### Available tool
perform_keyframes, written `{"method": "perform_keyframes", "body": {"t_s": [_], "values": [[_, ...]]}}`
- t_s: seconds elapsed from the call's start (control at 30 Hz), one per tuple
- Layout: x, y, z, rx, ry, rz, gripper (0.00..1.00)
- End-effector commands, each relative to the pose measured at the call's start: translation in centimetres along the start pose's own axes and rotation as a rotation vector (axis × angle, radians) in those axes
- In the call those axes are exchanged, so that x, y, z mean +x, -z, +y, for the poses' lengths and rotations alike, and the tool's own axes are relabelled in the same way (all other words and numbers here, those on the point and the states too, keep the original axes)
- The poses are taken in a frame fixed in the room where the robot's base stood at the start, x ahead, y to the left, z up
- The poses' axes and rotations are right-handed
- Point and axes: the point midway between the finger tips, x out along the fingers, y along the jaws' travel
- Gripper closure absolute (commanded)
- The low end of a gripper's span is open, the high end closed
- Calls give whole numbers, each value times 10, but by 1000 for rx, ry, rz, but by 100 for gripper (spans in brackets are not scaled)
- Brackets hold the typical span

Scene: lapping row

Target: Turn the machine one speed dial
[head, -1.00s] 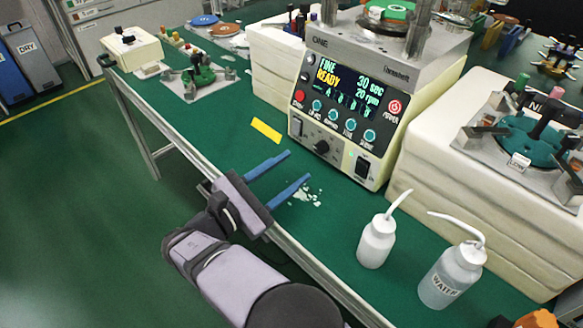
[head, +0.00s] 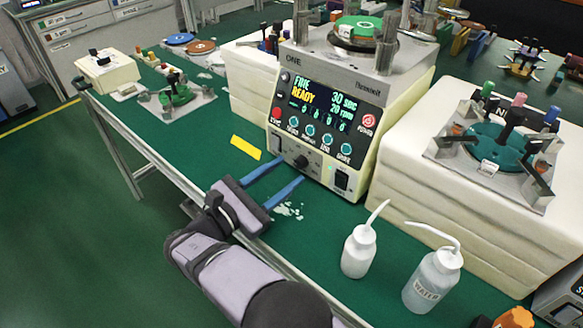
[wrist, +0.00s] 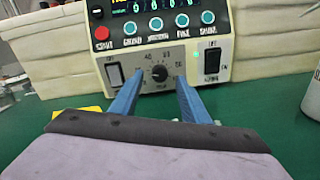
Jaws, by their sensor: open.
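Machine one (head: 330,105) is a cream bench unit with "ONE" on its top and a lit screen reading FINE, READY, 30 sec, 20 rpm. Its speed dial (head: 301,161) is a small black knob low on the front panel. In the wrist view the dial (wrist: 159,73) shows between and beyond my two blue fingers, with scale marks around it. My gripper (head: 293,169) is open and empty, its fingertips close before the panel at about the dial's height. I cannot tell whether they touch anything.
Left of the dial is a rocker switch (wrist: 114,75), right of it a black power switch (wrist: 212,62). A red button (wrist: 101,33) sits above left. Two white bottles (head: 359,250) (head: 433,280) stand front right. A yellow strip (head: 245,148) lies on the green bench.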

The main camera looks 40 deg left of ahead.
Motion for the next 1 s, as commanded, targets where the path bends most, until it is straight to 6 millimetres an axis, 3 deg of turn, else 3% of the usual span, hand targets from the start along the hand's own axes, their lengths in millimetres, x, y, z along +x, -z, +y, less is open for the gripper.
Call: {"method": "perform_keyframes", "body": {"t_s": [0.2,0.6,0.63,0.8,1.0], "values": [[24,0,0,0,1,-1,58],[31,0,0,0,-1,0,58],[31,0,0,0,-1,0,60],[31,0,0,0,-1,0,99],[30,2,-1,38,0,2,99]]}}
